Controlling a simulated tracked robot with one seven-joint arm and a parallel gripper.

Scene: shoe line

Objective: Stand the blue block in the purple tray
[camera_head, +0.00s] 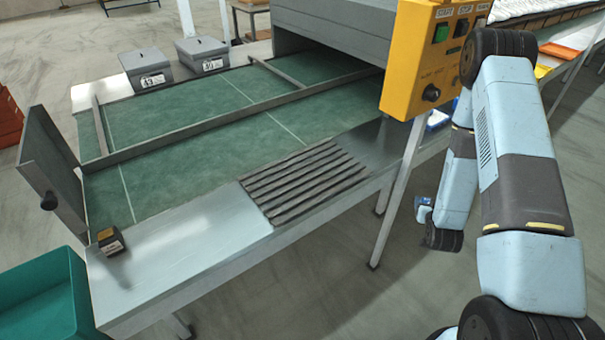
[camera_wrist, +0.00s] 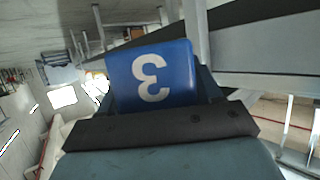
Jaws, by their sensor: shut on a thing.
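A blue block (camera_wrist: 152,76) with a white numeral 3 fills the middle of the wrist view. My gripper (camera_wrist: 158,92) is shut on it, with dark fingers at its left and right sides; the numeral appears turned in this view. In the head view, a small blue and white part (camera_head: 423,210) shows at the end of my arm, at the right, below the yellow control box, and seems to be the same block. My arm hides most of the gripper there. The purple tray is not seen in either view.
A steel table with a green belt (camera_head: 200,125) fills the middle. A yellow control box (camera_head: 425,60) stands close by my arm. Two grey lidded boxes (camera_head: 202,55) (camera_head: 146,70), a small dark box (camera_head: 110,241) and a teal bin (camera_head: 45,300) are at the left.

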